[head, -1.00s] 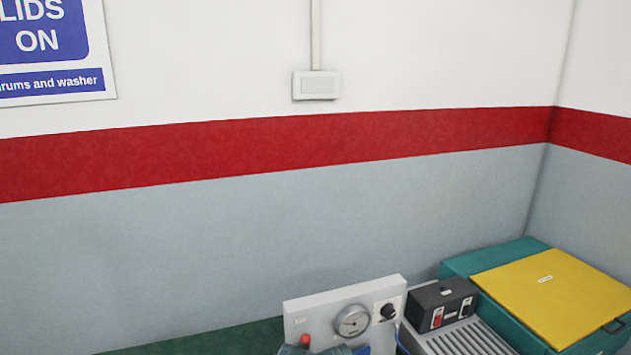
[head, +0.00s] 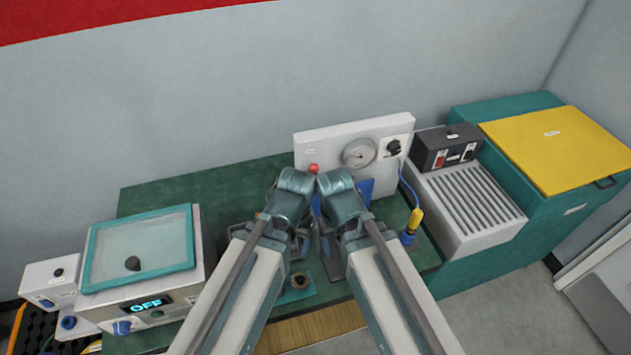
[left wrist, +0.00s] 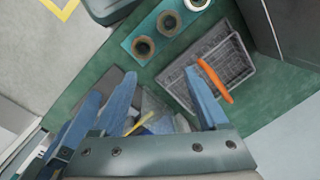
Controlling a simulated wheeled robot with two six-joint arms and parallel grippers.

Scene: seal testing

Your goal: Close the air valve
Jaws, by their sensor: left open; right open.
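A white panel (head: 320,143) stands at the back of the green bench. It carries a round gauge (head: 359,153), a black knob (head: 393,147) and a red ball-ended control (head: 314,168); I cannot tell which control is the air valve. My left gripper (head: 291,196) and right gripper (head: 337,187) are close together just in front of the panel, near the red control. Their fingertips are mostly hidden in the head view. In the left wrist view the left gripper's blue fingers (left wrist: 160,75) are spread and empty, over the bench.
A wire basket (left wrist: 205,62) with an orange handle and a teal holder (left wrist: 152,32) with round parts lie below. A lidded bath (head: 150,265) stands left. A ribbed grey unit (head: 465,210), a yellow-lidded teal box (head: 560,150) and a blue hose (head: 407,185) are right.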

